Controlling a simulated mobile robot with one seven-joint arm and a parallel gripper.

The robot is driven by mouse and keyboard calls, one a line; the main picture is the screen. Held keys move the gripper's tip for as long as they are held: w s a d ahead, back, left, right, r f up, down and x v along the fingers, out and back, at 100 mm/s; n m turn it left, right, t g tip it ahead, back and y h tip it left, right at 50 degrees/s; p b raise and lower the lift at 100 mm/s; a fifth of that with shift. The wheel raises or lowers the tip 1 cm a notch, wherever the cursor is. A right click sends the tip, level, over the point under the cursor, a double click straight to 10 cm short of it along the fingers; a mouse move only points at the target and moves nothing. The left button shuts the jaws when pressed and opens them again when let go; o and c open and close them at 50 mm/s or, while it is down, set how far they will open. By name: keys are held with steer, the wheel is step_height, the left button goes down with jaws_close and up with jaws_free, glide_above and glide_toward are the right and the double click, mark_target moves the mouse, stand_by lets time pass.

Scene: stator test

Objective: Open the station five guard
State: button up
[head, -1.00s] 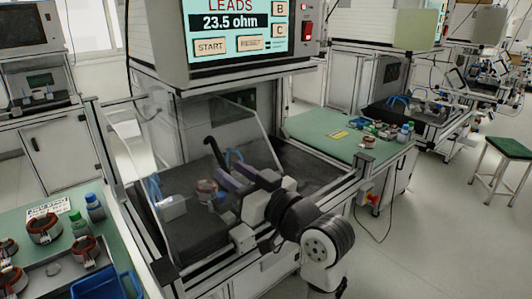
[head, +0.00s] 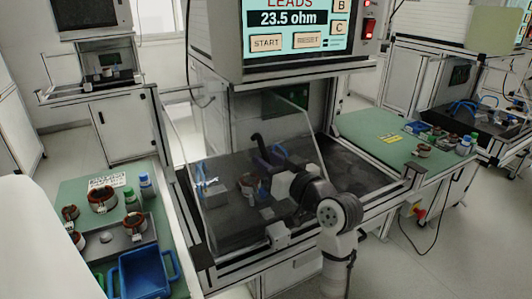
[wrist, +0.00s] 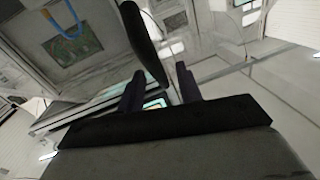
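The guard is a clear panel (head: 292,118) that slopes over the front of the test station below the screen. A dark curved bar (head: 258,143), seemingly its handle, stands by the fingertips of my gripper (head: 266,158). In the wrist view the dark bar (wrist: 143,38) runs down toward the gap of my gripper (wrist: 160,88). The two purple fingers are apart, with the lit screen showing between them. I cannot tell whether either finger touches the bar. No station number is legible.
The tester screen (head: 290,18) reads 23.5 ohm above the station. A copper-wound stator (head: 248,183) sits inside on the dark bed. A green bench (head: 82,200) with stators, bottles and a blue bin (head: 147,275) is at left; another green bench (head: 370,135) is at right.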

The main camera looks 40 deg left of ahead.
steer(key=shift+x, duration=0.9)
steer(key=shift+c, duration=0.2)
jaws_close()
